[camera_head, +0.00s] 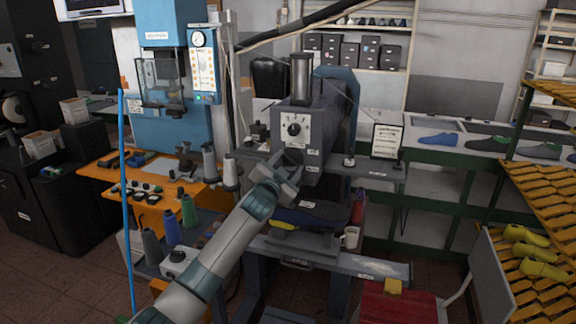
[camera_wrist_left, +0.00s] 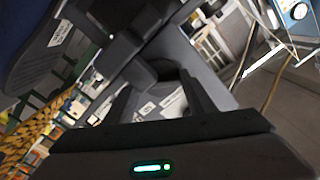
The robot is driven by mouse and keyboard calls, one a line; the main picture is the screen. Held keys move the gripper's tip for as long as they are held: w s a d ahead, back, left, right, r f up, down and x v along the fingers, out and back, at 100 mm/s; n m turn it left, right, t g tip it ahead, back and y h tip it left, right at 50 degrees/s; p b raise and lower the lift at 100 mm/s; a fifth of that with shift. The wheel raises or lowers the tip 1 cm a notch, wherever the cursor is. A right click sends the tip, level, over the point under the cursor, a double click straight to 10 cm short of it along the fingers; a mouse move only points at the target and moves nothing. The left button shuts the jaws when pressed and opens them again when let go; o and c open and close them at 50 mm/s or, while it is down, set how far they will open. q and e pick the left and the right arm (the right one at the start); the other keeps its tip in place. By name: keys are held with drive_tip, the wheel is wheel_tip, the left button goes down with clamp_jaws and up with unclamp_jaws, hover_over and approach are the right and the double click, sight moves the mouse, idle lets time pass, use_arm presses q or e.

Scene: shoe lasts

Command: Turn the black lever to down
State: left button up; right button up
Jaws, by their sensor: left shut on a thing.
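The grey machine (camera_head: 303,128) stands in the middle of the head view, with a black round dial knob (camera_head: 294,130) on its front panel. My left gripper (camera_head: 290,171) is at the lower front of this machine, below the dial. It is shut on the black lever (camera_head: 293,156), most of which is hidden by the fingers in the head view. In the left wrist view the gripper's dark fingers (camera_wrist_left: 158,100) reach toward dark machine parts, and the lever's exact angle is hard to tell. My right gripper is not in view.
Thread cones (camera_head: 189,211) stand at the left. A blue machine (camera_head: 165,120) is behind on the left. A yellow rack (camera_head: 545,195) with shoe lasts stands at the right.

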use_arm(q)
drive_tip(key=o, duration=1)
drive_tip(key=shift+o, duration=0.2)
drive_tip(key=shift+s, duration=0.1)
drive_tip(key=b+v, duration=0.6)
drive_tip(key=v, duration=1.1)
drive_tip(key=shift+s, duration=0.1)
